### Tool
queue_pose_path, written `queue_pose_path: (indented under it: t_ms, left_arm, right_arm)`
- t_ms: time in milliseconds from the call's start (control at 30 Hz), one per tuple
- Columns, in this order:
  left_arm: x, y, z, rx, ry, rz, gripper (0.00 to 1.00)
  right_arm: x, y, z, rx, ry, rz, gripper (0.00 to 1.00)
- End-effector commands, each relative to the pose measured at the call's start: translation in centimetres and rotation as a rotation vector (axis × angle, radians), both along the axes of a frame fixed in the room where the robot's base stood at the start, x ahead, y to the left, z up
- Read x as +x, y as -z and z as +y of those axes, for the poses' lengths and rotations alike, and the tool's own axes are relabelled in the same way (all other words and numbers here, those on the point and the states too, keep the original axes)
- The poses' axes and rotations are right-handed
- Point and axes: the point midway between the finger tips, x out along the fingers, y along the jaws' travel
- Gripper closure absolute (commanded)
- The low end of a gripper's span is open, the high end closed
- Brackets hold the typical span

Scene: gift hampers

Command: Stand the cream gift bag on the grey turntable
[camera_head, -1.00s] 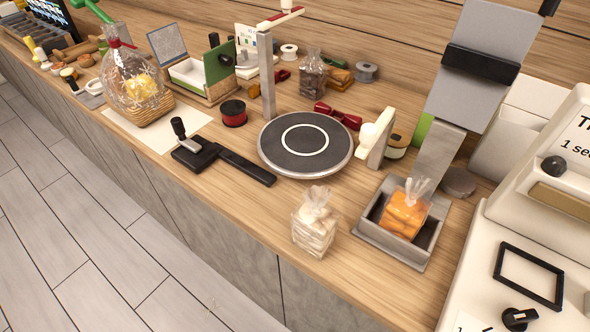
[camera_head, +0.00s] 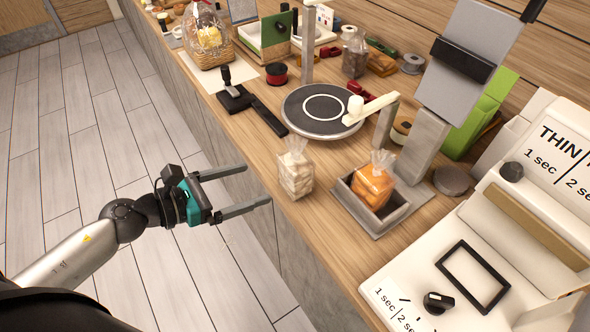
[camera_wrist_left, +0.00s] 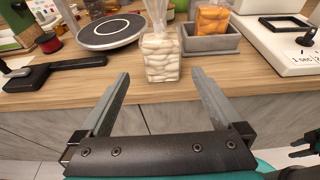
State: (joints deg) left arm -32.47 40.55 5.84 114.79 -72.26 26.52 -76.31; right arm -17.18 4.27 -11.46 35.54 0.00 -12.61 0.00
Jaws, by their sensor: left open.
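The cream gift bag (camera_head: 295,173), clear with pale pieces inside and a gathered top, stands upright near the counter's front edge. The grey turntable (camera_head: 300,118), a dark disc with a white ring, lies behind it and is empty. My left gripper (camera_head: 257,186) is open and empty, just off the counter edge, its fingers pointing at the bag without touching it. In the left wrist view the bag (camera_wrist_left: 160,55) stands ahead, between and beyond the open fingers; its top is cut off. A dark part at that view's right edge looks like my right gripper (camera_wrist_left: 304,146); its jaws are unclear.
A grey tray (camera_head: 406,212) holding an orange bag (camera_head: 373,185) stands right of the cream bag. A black-handled tool (camera_head: 240,98) lies left of the turntable. A pale arm (camera_head: 345,117) reaches over the turntable's right rim. The counter between bag and turntable is mostly clear.

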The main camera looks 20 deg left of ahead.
Motion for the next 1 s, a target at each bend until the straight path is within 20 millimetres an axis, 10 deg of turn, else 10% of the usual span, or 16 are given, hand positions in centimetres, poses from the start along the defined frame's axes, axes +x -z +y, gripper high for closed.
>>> queue_pose_path:
  t_ms: [1000]
  left_arm:
    - [8.0, 2.9, -6.3, 0.000, 0.000, -0.002, 0.00]
  right_arm:
    - [0.1, -1.6, -0.5, -0.006, -0.002, -0.001, 0.50]
